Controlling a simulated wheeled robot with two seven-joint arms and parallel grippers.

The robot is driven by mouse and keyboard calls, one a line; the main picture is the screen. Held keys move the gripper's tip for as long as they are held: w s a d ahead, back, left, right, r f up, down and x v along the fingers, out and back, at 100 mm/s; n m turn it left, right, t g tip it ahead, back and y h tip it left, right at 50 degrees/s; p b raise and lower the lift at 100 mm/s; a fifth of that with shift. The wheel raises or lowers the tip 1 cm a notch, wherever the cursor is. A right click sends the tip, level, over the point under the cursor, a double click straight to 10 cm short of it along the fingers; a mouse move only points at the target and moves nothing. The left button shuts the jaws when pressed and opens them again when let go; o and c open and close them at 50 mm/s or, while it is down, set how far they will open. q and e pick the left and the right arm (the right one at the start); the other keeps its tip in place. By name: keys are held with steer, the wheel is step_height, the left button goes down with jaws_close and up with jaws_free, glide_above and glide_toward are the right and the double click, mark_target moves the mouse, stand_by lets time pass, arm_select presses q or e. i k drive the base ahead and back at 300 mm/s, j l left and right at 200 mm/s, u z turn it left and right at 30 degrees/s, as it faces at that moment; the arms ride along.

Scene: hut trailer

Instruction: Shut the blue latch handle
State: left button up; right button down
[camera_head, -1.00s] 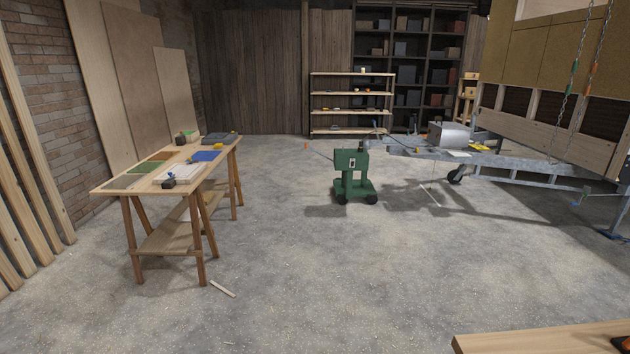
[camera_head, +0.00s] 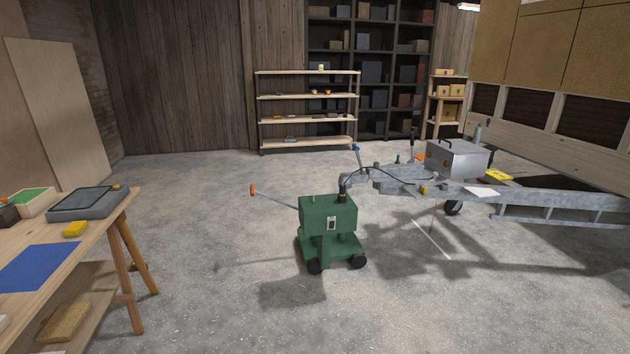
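A small blue handle (camera_head: 357,154) stands up near the front end of the grey trailer drawbar (camera_head: 395,186), just behind the green wheeled cart (camera_head: 328,220). It looks tilted and raised, but it is too small to tell its exact state. A second small blue piece (camera_head: 397,159) shows farther right, beside the metal box (camera_head: 457,160) on the drawbar. Neither of my grippers is in the head view.
The green cart has a long bar with an orange end (camera_head: 253,189) reaching left. A workbench (camera_head: 95,233) stands at the left. A wooden shelf (camera_head: 308,97) is at the back. The concrete floor (camera_head: 215,270) between bench and cart is clear.

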mark_target(356, 148)
steer(key=i+l+z, duration=0.1)
steer(key=i+z, duration=0.2)
steer(key=i, duration=0.75)
steer(key=i+j+z, duration=0.15)
steer(key=i+z, duration=0.15)
steer(key=i, duration=0.75)
steer(key=i+u, duration=0.2)
steer(key=i, duration=0.25)
steer(key=i+l+u, duration=0.2)
steer(key=i, duration=0.3)
steer(key=i+l+u, duration=0.25)
steer(key=i, duration=0.2)
steer(key=i+l+u, duration=0.65)
steer(key=i, duration=0.15)
steer(key=j, duration=0.1)
